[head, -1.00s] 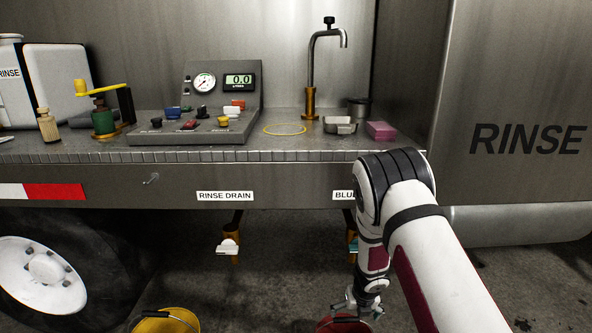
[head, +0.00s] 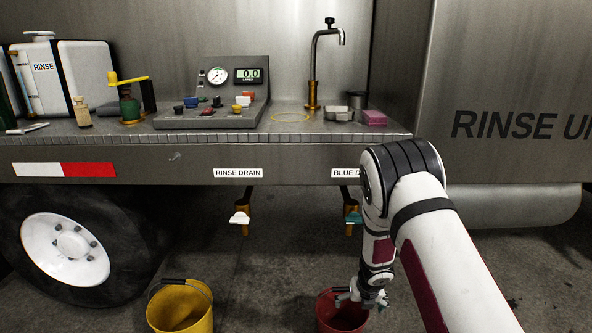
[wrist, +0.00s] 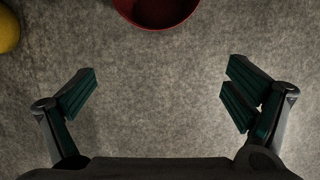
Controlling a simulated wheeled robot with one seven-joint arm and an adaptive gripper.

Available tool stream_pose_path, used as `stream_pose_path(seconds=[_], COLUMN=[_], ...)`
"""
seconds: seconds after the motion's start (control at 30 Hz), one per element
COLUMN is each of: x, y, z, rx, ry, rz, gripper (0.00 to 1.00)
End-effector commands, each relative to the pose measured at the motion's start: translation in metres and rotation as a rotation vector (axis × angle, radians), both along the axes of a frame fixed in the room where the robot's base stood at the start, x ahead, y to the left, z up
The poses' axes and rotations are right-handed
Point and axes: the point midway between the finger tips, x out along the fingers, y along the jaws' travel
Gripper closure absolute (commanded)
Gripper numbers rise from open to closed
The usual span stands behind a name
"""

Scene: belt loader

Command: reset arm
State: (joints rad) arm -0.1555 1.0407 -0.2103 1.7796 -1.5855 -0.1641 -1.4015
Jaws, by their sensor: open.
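My arm reaches down from the right in the head view. My gripper (head: 362,300) hangs low in front of the truck, by the red bucket (head: 328,315), and overlaps its rim in the picture. In the wrist view my gripper (wrist: 160,100) is open with its two green-padded fingers wide apart. Only bare floor shows between the fingers, and nothing is held. The red bucket (wrist: 157,8) is at the top edge of that view, beyond the fingers.
A yellow bucket (head: 180,308) stands on the floor left of the red one. Above are drain valves with a white handle (head: 240,219) and a teal handle (head: 353,217). The counter (head: 300,130) holds a control panel (head: 213,112), tap (head: 313,75) and pink sponge (head: 374,117). A wheel (head: 65,250) is at left.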

Motion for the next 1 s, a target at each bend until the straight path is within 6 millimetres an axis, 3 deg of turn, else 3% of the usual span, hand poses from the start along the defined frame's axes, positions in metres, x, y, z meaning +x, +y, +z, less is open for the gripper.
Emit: stream_pose_path(seconds=[0.37, 0.57, 0.67, 0.87, 1.0], x=[0.017, 0.021, 0.017, -0.02, -0.064], y=[-0.018, -0.037, -0.051, -0.081, -0.096], z=[0.064, 0.122, 0.164, 0.257, 0.31], rx=[0.008, 0.029, 0.052, 0.136, 0.208], ry=[-0.097, -0.178, -0.234, -0.344, -0.395], rz=[-0.243, -0.473, -0.642, -1.072, -1.371], gripper=[0.03, 0.03, 0.03, 0.03, 0.03])
